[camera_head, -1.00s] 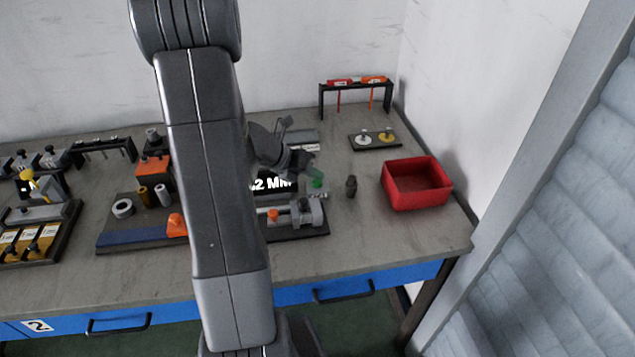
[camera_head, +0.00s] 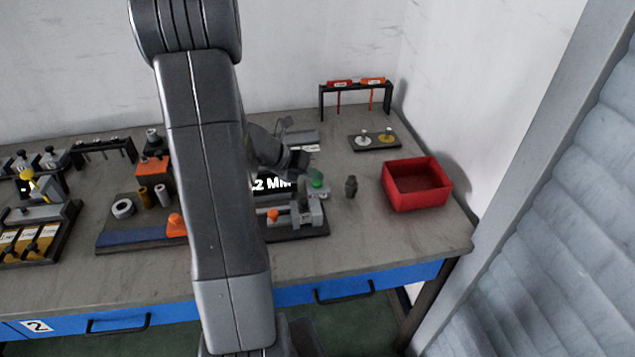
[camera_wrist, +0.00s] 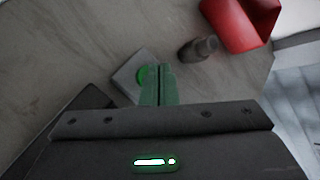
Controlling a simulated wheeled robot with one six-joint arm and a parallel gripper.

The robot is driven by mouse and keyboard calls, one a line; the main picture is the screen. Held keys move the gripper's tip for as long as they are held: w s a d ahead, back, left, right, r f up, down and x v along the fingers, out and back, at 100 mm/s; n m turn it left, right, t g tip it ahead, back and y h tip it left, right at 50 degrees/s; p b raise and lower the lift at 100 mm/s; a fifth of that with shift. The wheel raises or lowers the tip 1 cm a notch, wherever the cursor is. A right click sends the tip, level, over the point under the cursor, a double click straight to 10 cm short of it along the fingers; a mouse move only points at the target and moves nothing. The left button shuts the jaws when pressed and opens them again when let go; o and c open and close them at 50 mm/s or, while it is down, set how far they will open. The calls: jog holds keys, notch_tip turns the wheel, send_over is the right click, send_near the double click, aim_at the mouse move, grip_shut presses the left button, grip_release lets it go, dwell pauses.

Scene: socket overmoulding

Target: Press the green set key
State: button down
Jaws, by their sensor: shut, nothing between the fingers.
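A dark grey cylindrical part (camera_head: 351,186) stands close to the right of the key, and a red bin (camera_head: 417,205) stands beyond it. A grey clamp fixture with an orange knob (camera_head: 273,215) lies in front. Bare bench lies around the dark part.

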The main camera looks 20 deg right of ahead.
aim_at(313, 183)
jog(key=shift+s+a+f+p, duration=0.15)
jog(key=shift+s+f+p, duration=0.15)
jog(key=shift+f, duration=0.4)
jog(key=shift+w+r+p, duration=0.15)
jog(key=shift+r+p, duration=0.35)
jog(key=shift+p, duration=0.05)
jog(key=r+p, duration=0.2)
jog(key=r, duration=0.1)
jog(key=r+p, duration=0.1)
jog(key=p, duration=0.1)
jog(key=shift+w+d+r, duration=0.2)
jog(key=shift+w, duration=0.15)
jog(key=shift+a+r, duration=0.1)
